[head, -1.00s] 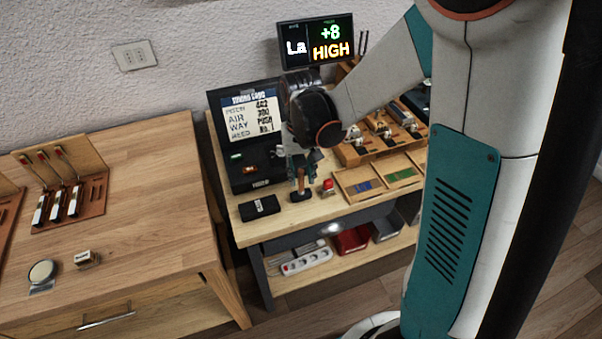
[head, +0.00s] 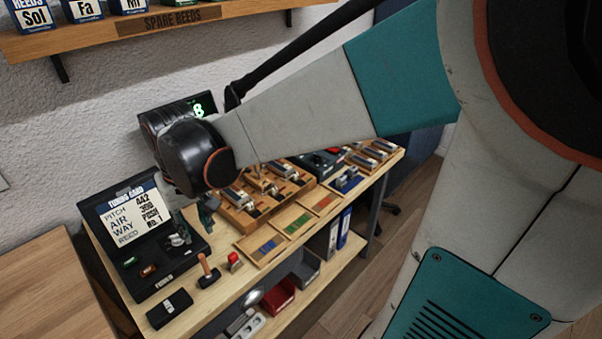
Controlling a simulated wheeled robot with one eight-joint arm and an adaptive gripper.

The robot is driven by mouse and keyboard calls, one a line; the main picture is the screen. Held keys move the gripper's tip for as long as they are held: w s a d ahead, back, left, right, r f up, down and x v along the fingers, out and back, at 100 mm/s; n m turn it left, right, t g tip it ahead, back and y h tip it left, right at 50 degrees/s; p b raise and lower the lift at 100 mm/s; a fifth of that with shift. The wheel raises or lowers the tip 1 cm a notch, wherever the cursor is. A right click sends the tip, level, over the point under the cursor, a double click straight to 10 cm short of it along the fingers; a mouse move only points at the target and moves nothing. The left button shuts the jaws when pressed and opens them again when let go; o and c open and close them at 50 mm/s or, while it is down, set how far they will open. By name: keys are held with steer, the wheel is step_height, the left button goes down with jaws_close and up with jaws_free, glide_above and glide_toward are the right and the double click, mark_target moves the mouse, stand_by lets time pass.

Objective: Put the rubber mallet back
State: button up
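The rubber mallet (head: 208,273) stands on the light wooden bench (head: 216,297), black head down and wooden handle up. It is between the black tuning case (head: 150,278) and a small red-topped object (head: 234,261). My gripper (head: 195,219) is above and behind the mallet, apart from its handle. Its two teal fingers look spread with nothing between them, though they are small and partly dark against the case. No marked place for the mallet can be made out.
A black box (head: 169,309) lies at the bench's front left. Trays with coloured strips (head: 262,249) and a wooden rack of parts (head: 237,213) stand to the right. A display (head: 196,108) is behind my arm. A reed shelf (head: 100,37) hangs above. Red and grey bins sit below.

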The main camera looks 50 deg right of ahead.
steer(key=s+r+n+t, duration=0.1)
steer(key=s+r+t, duration=0.3)
steer(key=s, duration=0.7)
steer(key=shift+s+r+n+t, duration=0.25)
steer(key=shift+s+n+t, duration=0.05)
steer(key=shift+t, duration=0.4)
steer(key=shift+f, duration=0.1)
stand_by(1.3)
